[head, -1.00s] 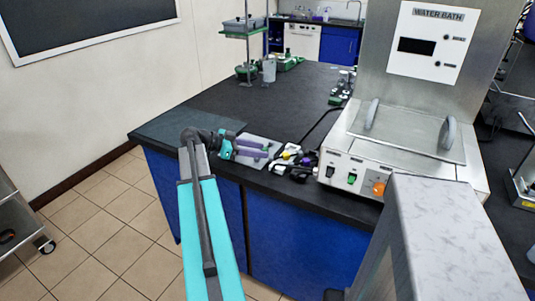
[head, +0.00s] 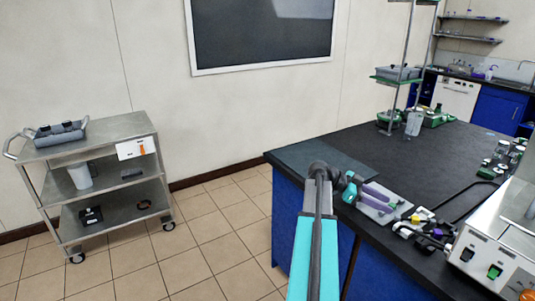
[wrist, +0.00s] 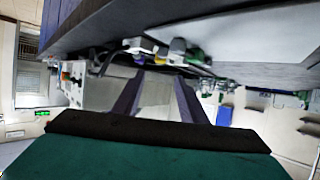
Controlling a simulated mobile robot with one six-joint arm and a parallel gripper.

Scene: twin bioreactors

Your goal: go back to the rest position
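My gripper (head: 395,203), with a teal body and two purple fingers, points right above the near edge of the black bench (head: 400,150) in the head view. In the wrist view my gripper (wrist: 157,97) has its two dark fingers spread apart, with a gap and nothing held between them. A grey plate lies on the bench just behind the fingers.
Small bottles and tools (head: 430,230) lie right of the fingers. The water bath (head: 500,245) stands at the right edge. A green-and-grey stand (head: 400,80) is farther back. A three-shelf cart (head: 100,165) stands at left. The tiled floor between cart and bench is clear.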

